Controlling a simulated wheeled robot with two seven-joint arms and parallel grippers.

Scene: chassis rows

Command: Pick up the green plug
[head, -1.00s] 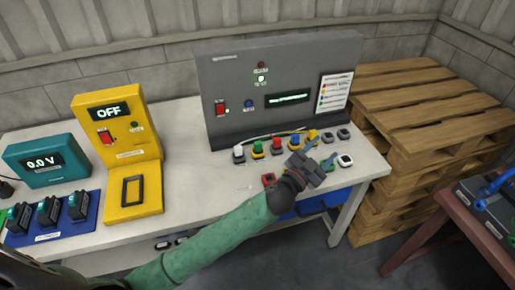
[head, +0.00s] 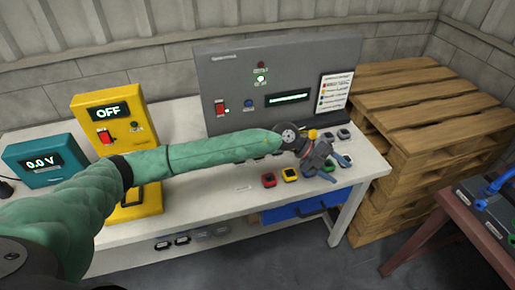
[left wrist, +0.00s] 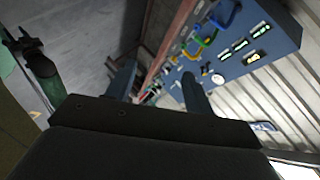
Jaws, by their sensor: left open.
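My left gripper (head: 335,168) is open above the right end of the white bench. Its blue-grey fingers point to the lower right. A small green block (head: 328,167), which may be the green plug, shows between or just behind the fingers; I cannot tell its height from them. I see no contact. In the left wrist view my left gripper (left wrist: 158,78) has its two fingers apart with nothing between them. The left arm hides most of the back row of coloured parts. My right gripper is not in view.
A red block (head: 268,180), a yellow block (head: 290,174) and a black-and-white block (head: 344,134) stand on the bench (head: 240,200). Behind is a grey panel (head: 235,90). A yellow OFF unit (head: 88,112) stands left; pallets (head: 420,130) stand right.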

